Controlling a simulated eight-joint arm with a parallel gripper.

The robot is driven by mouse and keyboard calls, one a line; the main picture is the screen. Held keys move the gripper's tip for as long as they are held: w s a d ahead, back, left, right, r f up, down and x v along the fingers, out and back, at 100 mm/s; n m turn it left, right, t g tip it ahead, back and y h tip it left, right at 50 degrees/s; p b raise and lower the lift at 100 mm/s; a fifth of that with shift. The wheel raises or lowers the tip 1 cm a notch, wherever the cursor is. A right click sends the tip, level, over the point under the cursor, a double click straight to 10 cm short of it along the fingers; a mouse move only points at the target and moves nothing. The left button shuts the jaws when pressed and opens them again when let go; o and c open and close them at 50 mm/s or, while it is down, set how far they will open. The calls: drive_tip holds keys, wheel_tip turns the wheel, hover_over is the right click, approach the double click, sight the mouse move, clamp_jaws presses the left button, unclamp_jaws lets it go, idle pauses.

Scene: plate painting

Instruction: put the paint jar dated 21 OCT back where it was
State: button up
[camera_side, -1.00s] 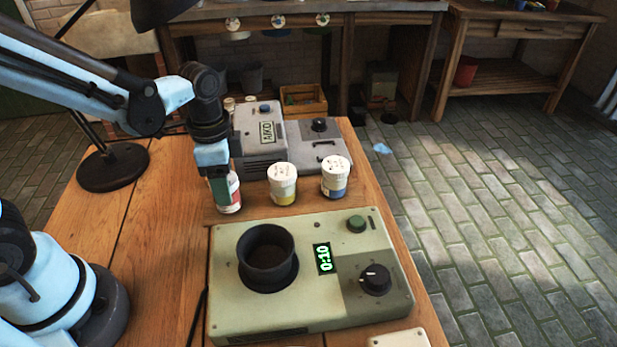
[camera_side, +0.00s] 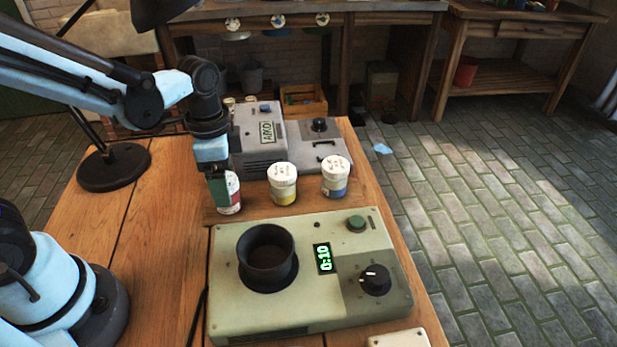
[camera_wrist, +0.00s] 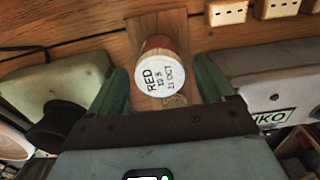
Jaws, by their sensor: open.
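The paint jar with the red label (camera_side: 233,190) stands upright on a darker wooden board (camera_side: 262,212) behind the green timer machine. In the wrist view its white lid (camera_wrist: 160,73) reads RED, 10 S, 21 OCT. My gripper (camera_side: 218,192) is over this jar; in the wrist view the open green fingers (camera_wrist: 161,88) are on either side of the lid, with gaps visible. A yellow-banded jar (camera_side: 283,190) and a blue-banded jar (camera_side: 335,183) stand to its right, both with white lids.
The green machine (camera_side: 225,300) has an empty-looking black cup (camera_side: 267,250), a dial and a display reading 0:10. A grey AIKO machine (camera_side: 262,135) stands close behind the jars. A black lamp base (camera_side: 112,168) is at left. Bare table lies at front left.

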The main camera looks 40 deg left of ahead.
drive_tip(key=r+n+t, duration=0.1)
drive_tip(key=r+n, duration=0.1)
drive_tip(key=r, duration=0.1)
drive_tip(key=s+a+r+n+t, duration=0.1)
drive_tip(key=r+n+t, duration=0.1)
drive_tip(key=r, duration=0.1)
drive_tip(key=s+r+n+t, duration=0.1)
drive_tip(key=r+n+t, duration=0.1)
drive_tip(key=shift+a+r+n, duration=0.3)
drive_tip(key=shift+a+r, duration=0.1)
drive_tip(key=shift+a+f+n+t, duration=0.15)
drive_tip(key=shift+n+t, duration=0.4)
drive_tip(key=shift+n, duration=0.05)
drive_tip(key=shift+a+f+n+t, duration=0.1)
drive_tip(key=shift+f+n+t, duration=0.05)
drive_tip(key=shift+n+t, duration=0.45)
drive_tip(key=shift+c, duration=0.2)
idle(0.5)
